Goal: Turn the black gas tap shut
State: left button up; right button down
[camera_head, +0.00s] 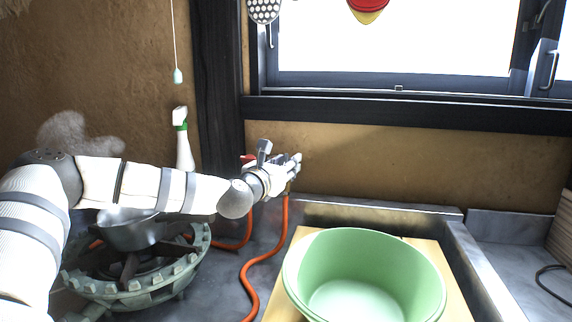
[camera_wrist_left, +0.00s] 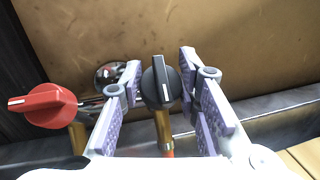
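The black gas tap (camera_wrist_left: 161,84) sits on a brass pipe in the left wrist view, its handle marked with a pale line that runs nearly upright. My left gripper (camera_wrist_left: 159,76) is open, with one finger on each side of the black tap. Small gaps seem to show between fingers and handle; I cannot tell whether either touches. In the head view my left gripper (camera_head: 293,165) reaches toward the clay wall and hides the black tap. A red tap (camera_wrist_left: 43,105) is left of the gripper in the wrist view. My right gripper is out of view.
An orange hose (camera_head: 268,257) runs down below the gripper. A green basin (camera_head: 420,262) stands at the right, by the sink. A pot (camera_head: 130,233) sits on a gas ring (camera_head: 140,290) beneath my left arm. A spray bottle (camera_head: 184,150) stands behind the arm.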

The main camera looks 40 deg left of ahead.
pick_arm(q)
jog(key=shift+m+h, duration=0.5)
jog(key=shift+c, duration=0.3)
jog(key=m+h, duration=0.5)
jog(key=m, duration=0.1)
jog(key=shift+f, duration=0.1)
jog(key=m+g+h, duration=0.1)
jog(key=m, duration=0.1)
jog(key=m+g+h, duration=0.1)
jog(key=m+h, duration=0.1)
jog(key=shift+m+g+h, duration=0.3)
jog(key=shift+m, duration=0.1)
jog(key=shift+m+g+h, duration=0.5)
jog(key=shift+m, duration=0.5)
jog(key=m+g, duration=0.1)
jog(key=m+g+h+b, duration=0.1)
jog(key=shift+w+f+m, duration=0.15)
jog(key=shift+f+m, duration=0.1)
jog(key=shift+m, duration=0.15)
jog(key=shift+r+m+g+h+b, duration=0.15)
jog(key=shift+m+g+h+b, duration=0.25)
jog(key=shift+m+g+b, duration=0.65)
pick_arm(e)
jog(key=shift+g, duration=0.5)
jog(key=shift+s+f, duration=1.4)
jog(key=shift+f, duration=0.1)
pick_arm(q)
jog(key=shift+m+g, duration=0.35)
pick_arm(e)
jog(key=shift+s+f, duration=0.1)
